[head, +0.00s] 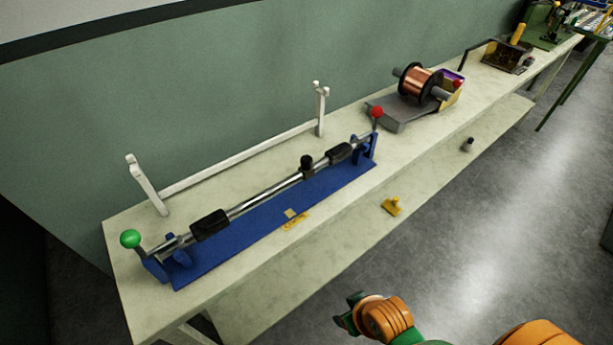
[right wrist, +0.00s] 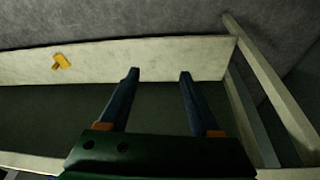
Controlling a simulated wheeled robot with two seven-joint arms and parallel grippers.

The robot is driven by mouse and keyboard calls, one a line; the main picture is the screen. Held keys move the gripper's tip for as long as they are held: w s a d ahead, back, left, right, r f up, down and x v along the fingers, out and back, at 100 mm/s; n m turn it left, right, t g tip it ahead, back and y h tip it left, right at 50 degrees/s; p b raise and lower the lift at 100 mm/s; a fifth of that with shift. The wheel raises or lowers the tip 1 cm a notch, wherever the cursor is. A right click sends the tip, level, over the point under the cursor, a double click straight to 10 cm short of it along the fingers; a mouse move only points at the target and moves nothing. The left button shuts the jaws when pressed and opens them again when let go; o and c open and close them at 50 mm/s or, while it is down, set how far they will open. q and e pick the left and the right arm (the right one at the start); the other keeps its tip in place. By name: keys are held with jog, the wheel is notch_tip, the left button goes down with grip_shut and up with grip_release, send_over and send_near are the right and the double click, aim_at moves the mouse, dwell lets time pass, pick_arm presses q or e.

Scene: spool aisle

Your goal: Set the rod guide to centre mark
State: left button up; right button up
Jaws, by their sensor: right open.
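A blue base (head: 235,238) on the bench carries a steel rod (head: 262,196). A small black collar with a knob, which looks like the rod guide (head: 307,166), sits on the rod right of its middle. Black grips lie on the rod at either side of it. A small tan square, perhaps the centre mark (head: 291,213), is on the base's front edge, left of the collar. My right gripper (head: 347,312) is low in front of the bench, apart from the rod; its open, empty fingers show in the right wrist view (right wrist: 158,74). My left gripper is out of view.
A green ball (head: 130,239) and a red ball (head: 377,112) top the base's ends. A white bracket (head: 240,160) stands behind. A copper spool (head: 420,84) is farther right. A yellow piece (head: 391,206) lies on the lower shelf, also in the wrist view (right wrist: 61,62).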

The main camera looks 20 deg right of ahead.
jog(key=w+r+t, duration=0.2)
jog(key=w+r, duration=0.2)
jog(key=w, duration=0.1)
jog(key=w+r+t+y, duration=0.1)
jog(key=w+r+t, duration=0.2)
jog(key=w+r, duration=0.1)
jog(key=w+a+r+t, duration=0.1)
jog(key=w+r+t, duration=0.2)
jog(key=w+r, duration=0.1)
jog(key=shift+w, duration=0.8)
jog(key=t+y, duration=0.1)
jog(key=t, duration=0.5)
send_near(309, 166)
jog(key=w, duration=0.4)
jog(key=shift+w+a+f, duration=0.2)
jog(key=shift+a+f, duration=0.05)
jog(key=w, duration=0.4)
jog(key=w+a, duration=0.1)
jog(key=w, duration=0.2)
jog(key=shift+r+p, duration=0.1)
jog(key=shift+p, duration=0.3)
grip_shut()
